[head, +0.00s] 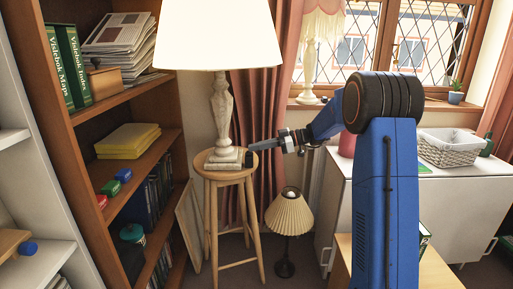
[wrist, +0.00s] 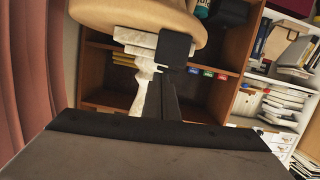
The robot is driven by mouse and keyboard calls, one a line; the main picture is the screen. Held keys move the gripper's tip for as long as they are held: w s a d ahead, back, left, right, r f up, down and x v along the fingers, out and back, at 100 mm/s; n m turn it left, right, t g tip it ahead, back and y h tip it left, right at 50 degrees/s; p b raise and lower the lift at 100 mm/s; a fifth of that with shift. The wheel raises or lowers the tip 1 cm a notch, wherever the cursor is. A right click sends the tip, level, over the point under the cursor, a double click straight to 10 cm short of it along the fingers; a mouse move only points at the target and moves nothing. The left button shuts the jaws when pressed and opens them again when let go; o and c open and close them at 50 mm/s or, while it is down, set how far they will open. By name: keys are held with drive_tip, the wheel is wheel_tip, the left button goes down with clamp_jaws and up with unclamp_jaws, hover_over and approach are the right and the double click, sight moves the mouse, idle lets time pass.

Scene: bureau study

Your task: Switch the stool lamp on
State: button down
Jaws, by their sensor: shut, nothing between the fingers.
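The stool lamp has a pale carved stem (head: 222,110), a stepped square base and a wide white shade (head: 215,38). It stands upright on the round wooden stool (head: 207,163). The shade looks bright, but I cannot tell whether it is lit. My gripper (head: 252,156) is shut and empty, at the right side of the lamp base. In the wrist view, which is upside down, the shut fingers (wrist: 174,52) cover part of the lamp base (wrist: 136,42) under the stool seat (wrist: 140,14). I cannot tell whether they touch it. No switch is clearly visible.
A wooden bookshelf (head: 75,113) stands close on the left. A small floor lamp (head: 289,213) stands right of the stool, below my arm. A pink curtain (head: 262,110) hangs behind. A white cabinet (head: 455,190) with a basket (head: 447,150) is at right.

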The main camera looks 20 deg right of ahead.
drive_tip(key=shift+f, duration=0.15)
drive_tip(key=s+d+r, duration=0.2)
drive_tip(key=d+r, duration=0.4)
drive_tip(key=d, duration=0.3)
drive_tip(key=shift+d+r, duration=0.25)
drive_tip(key=shift+r, duration=0.1)
